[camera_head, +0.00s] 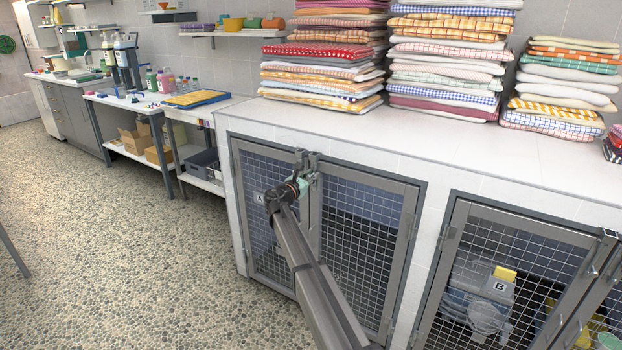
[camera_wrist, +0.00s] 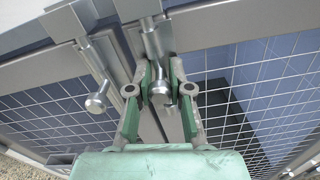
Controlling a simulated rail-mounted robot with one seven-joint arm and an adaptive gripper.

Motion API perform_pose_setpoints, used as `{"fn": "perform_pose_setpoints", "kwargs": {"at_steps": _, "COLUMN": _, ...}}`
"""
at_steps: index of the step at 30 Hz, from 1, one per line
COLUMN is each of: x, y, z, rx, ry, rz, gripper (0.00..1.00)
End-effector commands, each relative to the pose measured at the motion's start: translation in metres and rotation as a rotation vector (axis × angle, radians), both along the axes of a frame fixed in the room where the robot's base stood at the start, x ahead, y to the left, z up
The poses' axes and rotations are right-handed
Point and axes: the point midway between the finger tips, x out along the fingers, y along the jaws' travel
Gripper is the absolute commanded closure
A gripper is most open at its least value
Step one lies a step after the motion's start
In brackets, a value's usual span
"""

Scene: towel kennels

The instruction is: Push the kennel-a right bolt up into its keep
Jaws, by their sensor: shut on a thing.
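Kennel-a is a double-door mesh cage with an "A" label (camera_head: 260,198) on its left door. Its right door (camera_head: 362,235) appears closed beside the left one. My gripper (camera_head: 303,178) is at the top where the two doors meet. In the wrist view my gripper (camera_wrist: 164,84) is shut on the knob of the right bolt (camera_wrist: 153,40), a metal rod near the door top. The left bolt (camera_wrist: 97,100) has its own round knob and stands apart, left of my fingers. In the head view my gripper and wrist largely hide the bolts.
A white tiled counter (camera_head: 420,150) lies above the kennels, with stacks of folded towels (camera_head: 325,75) on it. Kennel B (camera_head: 500,285) is to the right. The pebbled floor (camera_head: 110,220) at left is open.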

Motion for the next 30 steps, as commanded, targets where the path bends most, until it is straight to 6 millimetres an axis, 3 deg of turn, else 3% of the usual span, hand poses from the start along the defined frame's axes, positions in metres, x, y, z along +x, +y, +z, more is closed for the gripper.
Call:
{"fn": "perform_pose_setpoints", "kwargs": {"at_steps": 2, "x": 0.001, "y": 0.0, "z": 0.004, "rx": -0.005, "ry": -0.006, "rz": 0.002, "gripper": 1.0}}
{"fn": "perform_pose_setpoints", "kwargs": {"at_steps": 3, "x": 0.001, "y": 0.0, "z": 0.004, "rx": -0.005, "ry": -0.006, "rz": 0.002, "gripper": 0.74}}
{"fn": "perform_pose_setpoints", "kwargs": {"at_steps": 5, "x": 0.001, "y": 0.0, "z": 0.004, "rx": -0.004, "ry": -0.005, "rz": 0.001, "gripper": 0.58}}
{"fn": "perform_pose_setpoints", "kwargs": {"at_steps": 17, "x": -0.004, "y": 0.003, "z": 0.002, "rx": -0.003, "ry": -0.003, "rz": 0.001, "gripper": 0.58}}
{"fn": "perform_pose_setpoints", "kwargs": {"at_steps": 30, "x": -0.07, "y": 0.037, "z": 0.002, "rx": -0.003, "ry": -0.004, "rz": 0.003, "gripper": 0.58}}
